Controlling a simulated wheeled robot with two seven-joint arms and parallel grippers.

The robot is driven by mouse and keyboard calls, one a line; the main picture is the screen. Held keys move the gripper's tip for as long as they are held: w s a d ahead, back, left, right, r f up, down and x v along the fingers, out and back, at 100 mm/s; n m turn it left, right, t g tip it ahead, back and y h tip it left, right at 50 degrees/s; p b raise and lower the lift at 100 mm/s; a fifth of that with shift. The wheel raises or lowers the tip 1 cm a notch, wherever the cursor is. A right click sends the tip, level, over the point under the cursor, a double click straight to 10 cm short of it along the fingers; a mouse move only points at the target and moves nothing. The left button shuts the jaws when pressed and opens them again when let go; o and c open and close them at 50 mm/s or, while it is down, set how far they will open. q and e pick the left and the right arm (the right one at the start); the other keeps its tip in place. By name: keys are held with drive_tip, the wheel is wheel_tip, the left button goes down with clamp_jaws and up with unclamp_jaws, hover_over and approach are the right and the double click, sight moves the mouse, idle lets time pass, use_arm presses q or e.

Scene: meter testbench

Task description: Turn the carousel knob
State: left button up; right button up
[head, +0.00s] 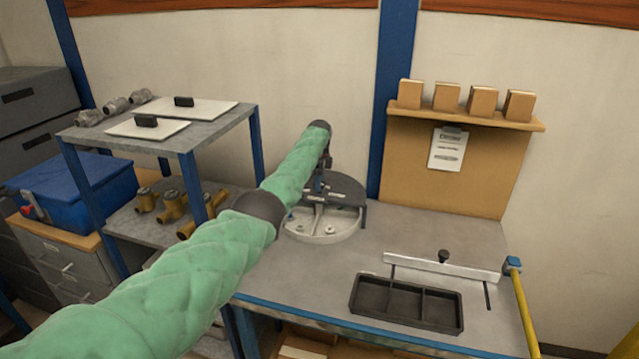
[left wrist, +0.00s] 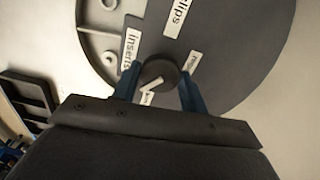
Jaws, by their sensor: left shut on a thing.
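The carousel (head: 322,222) is a round, light grey tray with a dark cover over part of it, at the back of the bench. In the left wrist view its dark cover (left wrist: 235,60) carries white labels, including "clips" and "inserts". The carousel knob (left wrist: 160,76) is a dark round knob with a white pointer mark. My left gripper (left wrist: 160,88) is shut on the knob, with one blue finger on each side of it. In the head view the left gripper (head: 322,187) reaches down over the carousel, and the knob is hidden there. My right gripper is not in view.
A black divided tray (head: 407,303) lies at the bench front, near a rail with a black knob (head: 443,256). A grey shelf unit (head: 222,125) with fittings stands left. A board with small boxes (head: 455,165) stands behind. The bench middle (head: 440,236) is clear.

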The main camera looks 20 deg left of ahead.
use_arm(q)
drive_tip(key=shift+a+r+m, duration=0.1)
drive_tip(key=shift+m, duration=0.9)
drive_tip(key=m+b, duration=0.1)
drive_tip(key=m, duration=0.1)
drive_tip(key=shift+m, duration=0.3)
drive_tip(key=m+b, duration=0.1)
drive_tip(key=m, duration=0.2)
drive_tip(key=shift+m, duration=0.9)
drive_tip(key=shift+r, duration=0.1)
drive_tip(key=shift+m, duration=0.3)
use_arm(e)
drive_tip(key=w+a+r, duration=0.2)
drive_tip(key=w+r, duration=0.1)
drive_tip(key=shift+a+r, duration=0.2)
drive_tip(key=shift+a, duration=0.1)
